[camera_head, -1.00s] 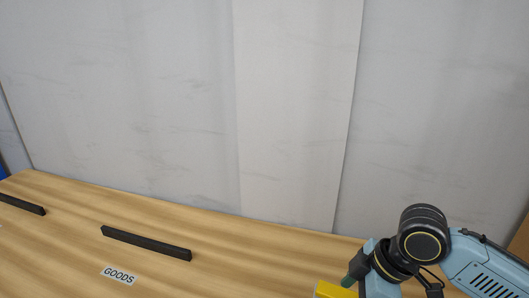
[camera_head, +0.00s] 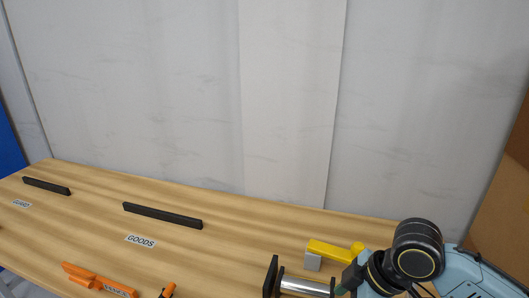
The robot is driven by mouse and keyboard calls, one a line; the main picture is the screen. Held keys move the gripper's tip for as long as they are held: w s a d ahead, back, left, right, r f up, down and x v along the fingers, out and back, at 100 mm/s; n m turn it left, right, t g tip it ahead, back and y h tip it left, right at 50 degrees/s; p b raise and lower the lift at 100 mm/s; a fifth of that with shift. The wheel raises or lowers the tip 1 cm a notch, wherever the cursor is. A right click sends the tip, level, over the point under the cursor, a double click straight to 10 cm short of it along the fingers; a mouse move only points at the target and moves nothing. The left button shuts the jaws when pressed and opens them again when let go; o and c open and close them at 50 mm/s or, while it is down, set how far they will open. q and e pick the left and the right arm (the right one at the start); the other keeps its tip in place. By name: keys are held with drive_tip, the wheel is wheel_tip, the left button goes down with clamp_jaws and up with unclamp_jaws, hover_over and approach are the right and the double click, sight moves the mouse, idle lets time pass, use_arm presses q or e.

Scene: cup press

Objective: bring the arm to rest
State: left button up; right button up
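My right arm comes in from the lower right, with a black wrist joint (camera_head: 417,249) and light blue links. Its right gripper is low in the picture and its fingers cannot be made out, so its opening is unclear. To its left is a press-like device with a yellow bar (camera_head: 329,250) on a grey block (camera_head: 312,262), a silver cylinder (camera_head: 305,286) and a black upright plate (camera_head: 270,276). The arm overlaps the device's right side; whether it touches it cannot be told. My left arm and gripper are not in view.
The wooden table (camera_head: 210,240) carries two black bars (camera_head: 162,215) (camera_head: 46,186) and a GOODS label (camera_head: 141,241). Orange parts (camera_head: 98,280) lie at the lower left, cut off below. A pale wall (camera_head: 180,90) stands behind, with a brown panel (camera_head: 505,185) at right.

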drive_tip(key=s+a+f+m+t, duration=0.2)
drive_tip(key=s+f+m, duration=0.3)
drive_tip(key=s+f, duration=0.15)
drive_tip(key=s+d+f+m+h, duration=0.55)
drive_tip(key=s+d+m, duration=0.25)
drive_tip(key=s+d, duration=0.2)
wheel_tip(320, 180, down, 18)
drive_tip(key=g+y+p, duration=0.1)
drive_tip(key=p, duration=0.4)
use_arm(q)
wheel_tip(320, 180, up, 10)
drive_tip(key=p, duration=0.5)
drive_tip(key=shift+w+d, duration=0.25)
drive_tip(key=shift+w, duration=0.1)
use_arm(e)
drive_tip(key=s+d+f, duration=0.1)
drive_tip(key=s+f, duration=0.4)
drive_tip(key=s, duration=0.4)
drive_tip(key=s+d+f+g, duration=0.1)
drive_tip(key=s+f, duration=0.5)
drive_tip(key=s, duration=0.2)
drive_tip(key=shift+s+d+f+n+g, duration=0.2)
drive_tip(key=shift+s+n+g, duration=0.1)
drive_tip(key=shift+s+n, duration=0.1)
